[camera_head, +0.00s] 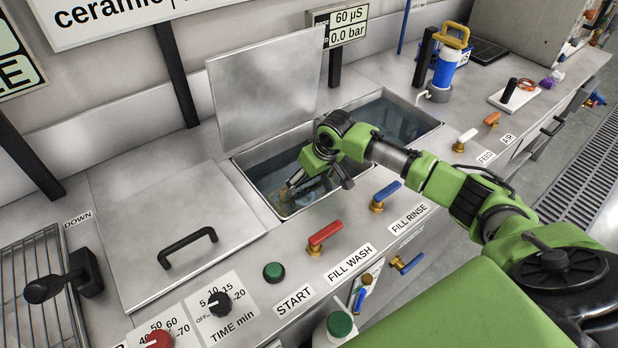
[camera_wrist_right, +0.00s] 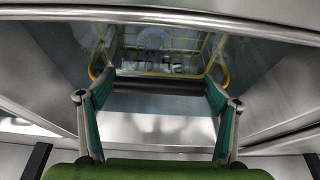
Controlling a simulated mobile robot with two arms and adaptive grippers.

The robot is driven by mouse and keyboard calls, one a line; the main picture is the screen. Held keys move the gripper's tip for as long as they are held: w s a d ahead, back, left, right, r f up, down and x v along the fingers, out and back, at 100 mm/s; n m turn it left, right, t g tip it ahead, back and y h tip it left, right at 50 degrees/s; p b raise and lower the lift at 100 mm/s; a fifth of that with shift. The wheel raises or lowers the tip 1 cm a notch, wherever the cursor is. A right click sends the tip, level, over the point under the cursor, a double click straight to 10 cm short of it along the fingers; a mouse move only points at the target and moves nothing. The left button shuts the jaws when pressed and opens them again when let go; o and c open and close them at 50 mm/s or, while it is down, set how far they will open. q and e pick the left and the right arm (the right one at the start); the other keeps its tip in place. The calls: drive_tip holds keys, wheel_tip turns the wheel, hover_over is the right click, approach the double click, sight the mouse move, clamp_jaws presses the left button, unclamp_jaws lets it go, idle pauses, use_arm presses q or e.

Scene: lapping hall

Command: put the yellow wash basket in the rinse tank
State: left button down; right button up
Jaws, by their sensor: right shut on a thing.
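The yellow wash basket (camera_wrist_right: 163,66) shows in the right wrist view as a yellow wire frame with small parts inside. In the head view only a bit of it (camera_head: 283,196) shows, low in the left open tank (camera_head: 270,212). My right gripper (camera_head: 292,180) reaches down into that tank. In the right wrist view its two fingers (camera_wrist_right: 160,87) are closed on the basket's dark crossbar. The right open tank (camera_head: 398,116), behind my right arm and near the FILL RINSE label, holds dark liquid. My arm hides part of both tanks. My left gripper is not in view.
A raised metal lid (camera_head: 265,85) stands behind the left tank. A closed cover (camera_head: 165,210) with a black handle lies to its left. Red (camera_head: 325,235) and blue (camera_head: 386,193) valve levers line the front edge.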

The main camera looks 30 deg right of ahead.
drive_tip(key=shift+w, duration=0.1)
drive_tip(key=o, duration=2)
drive_tip(key=shift+f, duration=0.1)
drive_tip(key=shift+c, duration=0.2)
drive_tip(key=v, duration=1.2)
